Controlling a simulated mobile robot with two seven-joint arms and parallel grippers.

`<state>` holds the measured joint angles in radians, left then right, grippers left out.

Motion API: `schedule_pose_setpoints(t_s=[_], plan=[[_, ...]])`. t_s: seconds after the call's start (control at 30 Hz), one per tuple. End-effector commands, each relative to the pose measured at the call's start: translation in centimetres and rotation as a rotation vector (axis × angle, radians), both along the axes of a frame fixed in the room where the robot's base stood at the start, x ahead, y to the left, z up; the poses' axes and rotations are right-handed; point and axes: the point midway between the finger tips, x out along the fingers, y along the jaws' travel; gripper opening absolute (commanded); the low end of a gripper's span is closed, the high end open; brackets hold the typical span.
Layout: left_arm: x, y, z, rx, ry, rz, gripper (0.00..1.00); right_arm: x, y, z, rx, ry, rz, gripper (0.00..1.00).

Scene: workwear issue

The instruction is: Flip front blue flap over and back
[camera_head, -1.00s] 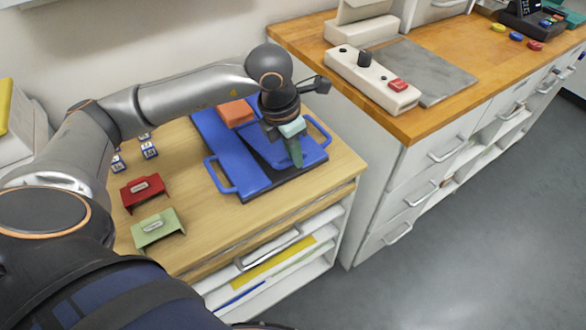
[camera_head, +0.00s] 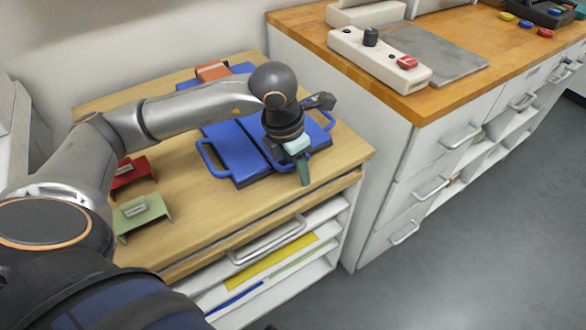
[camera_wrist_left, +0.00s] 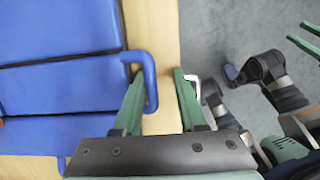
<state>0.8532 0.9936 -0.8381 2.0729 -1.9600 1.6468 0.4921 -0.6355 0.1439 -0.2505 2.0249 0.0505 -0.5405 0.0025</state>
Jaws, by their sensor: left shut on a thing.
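The blue folding piece (camera_head: 225,140) lies on the wooden tabletop with blue loop handles at its sides; my arm hides its middle. Its front flap (camera_head: 262,136) is beside my left gripper (camera_head: 300,165). In the left wrist view, the blue panels (camera_wrist_left: 60,75) show seams across them.
An orange piece (camera_head: 213,71) lies at the back. A red holder (camera_head: 130,175) and a green holder (camera_head: 141,213) stand at the table's left. A taller wooden-topped cabinet (camera_head: 430,110) with a white control box (camera_head: 375,58) stands to the right.

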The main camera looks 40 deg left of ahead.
Motion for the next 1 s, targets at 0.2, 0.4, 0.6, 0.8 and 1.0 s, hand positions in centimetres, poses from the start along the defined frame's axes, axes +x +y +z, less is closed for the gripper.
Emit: schedule_pose_setpoints(t_s=[0.2,0.4,0.6,0.8,1.0], plan=[[-0.4,-0.6,-1.8,-0.01,0.023,-0.008,0.21,0.0,0.0,-0.7,0.001,0.0,-0.001,0.5],[-0.3,-0.5,-1.9,-0.009,0.022,-0.003,0.33,0.0,0.0,-0.8,0.0,0.001,-0.001,0.5],[-0.3,-0.4,-1.3,-0.007,0.021,-0.001,0.33,0.0,0.0,-0.3,0.0,0.001,-0.001,0.5],[-0.3,-0.4,0.8,-0.008,0.019,-0.003,0.33,0.0,0.0,1.1,0.001,0.0,-0.001,0.5],[-0.3,-0.4,3.1,-0.008,0.015,-0.006,0.33,0.0,0.0,2.6,0.0,0.0,0.0,0.5]])
